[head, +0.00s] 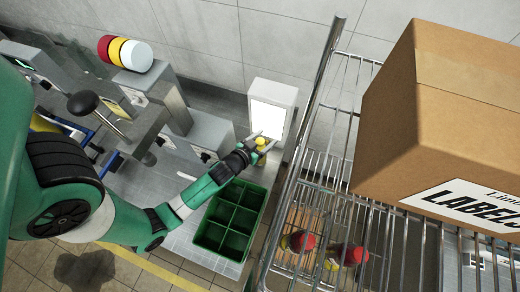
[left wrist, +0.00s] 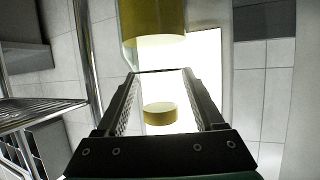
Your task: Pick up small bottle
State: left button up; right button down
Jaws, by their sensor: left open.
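The small bottle (head: 261,142) shows yellow in the head view, in front of a white lit box. My left gripper (head: 263,144) is at it, with its fingers apart on either side. In the left wrist view a yellow cap (left wrist: 160,113) appears between the two open fingers of the gripper (left wrist: 160,73). A clear bottle body with yellow content (left wrist: 152,18) is at the top of that view, partly cut off. I cannot tell whether the fingers touch the bottle. My right gripper is not in view.
A green divided crate (head: 232,218) stands below the gripper on the metal counter. The white lit box (head: 270,112) is just behind the bottle. A wire rack (head: 310,190) with a large cardboard box (head: 440,110) is at the right. Metal machines (head: 150,95) stand at the left.

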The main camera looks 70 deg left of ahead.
pick_arm(q)
grip_shut()
dwell(1.4)
